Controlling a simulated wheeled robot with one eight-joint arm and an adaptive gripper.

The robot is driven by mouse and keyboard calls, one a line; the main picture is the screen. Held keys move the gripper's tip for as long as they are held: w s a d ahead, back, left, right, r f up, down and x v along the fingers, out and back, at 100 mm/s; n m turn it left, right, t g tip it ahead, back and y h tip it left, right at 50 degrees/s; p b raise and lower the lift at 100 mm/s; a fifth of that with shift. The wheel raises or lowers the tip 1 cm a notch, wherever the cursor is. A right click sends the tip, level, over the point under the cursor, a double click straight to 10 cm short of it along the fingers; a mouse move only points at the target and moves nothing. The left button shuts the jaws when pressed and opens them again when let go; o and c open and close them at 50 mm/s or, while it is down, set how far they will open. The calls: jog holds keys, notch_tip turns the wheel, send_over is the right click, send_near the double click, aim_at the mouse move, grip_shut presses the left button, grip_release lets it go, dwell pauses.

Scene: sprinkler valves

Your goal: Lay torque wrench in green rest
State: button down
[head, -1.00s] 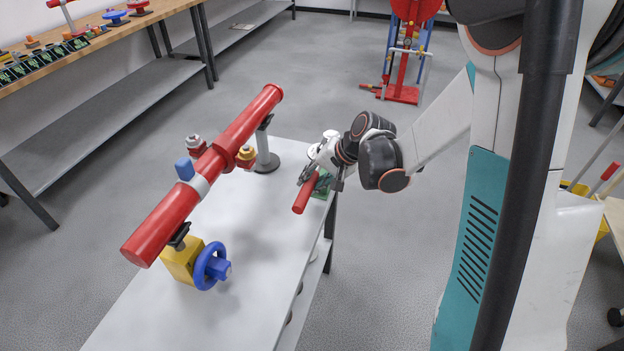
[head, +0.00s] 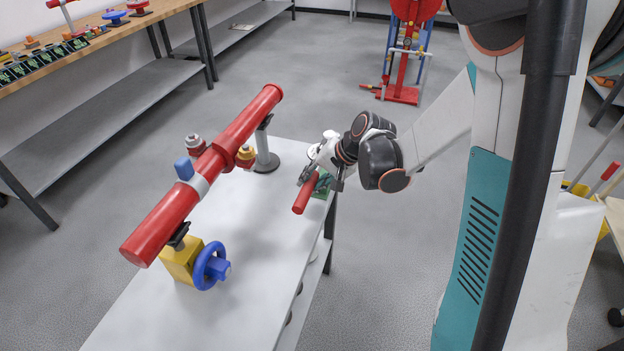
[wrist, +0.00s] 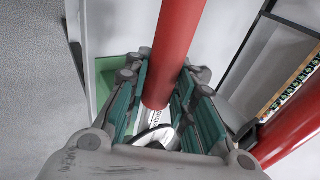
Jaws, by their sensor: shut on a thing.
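The torque wrench shows as a red cylindrical handle (head: 305,194) that sticks out toward the viewer from my gripper (head: 313,176). In the wrist view, the red handle (wrist: 178,50) lies between the teal-padded fingers of my gripper (wrist: 162,80), which is shut on it. A grey metal part shows low between the fingers; the rest of the wrench is hidden. The green rest (head: 327,186) is at the white table's right edge, just below and right of the gripper and partly covered by it. It also shows in the wrist view (wrist: 106,84), left of the fingers.
A large red pipe (head: 240,130) on stands runs above the white table (head: 250,235). A blue handwheel (head: 209,266) on a yellow block stands at its near end. The tabletop between pipe and gripper is clear. A wooden bench (head: 100,42) is at the far left.

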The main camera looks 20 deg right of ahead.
jog(key=shift+f, duration=0.1)
jog(key=shift+f, duration=1.15)
jog(key=c, duration=1.3)
grip_release()
jog(key=shift+r, duration=0.1)
jog(key=v, duration=1.2)
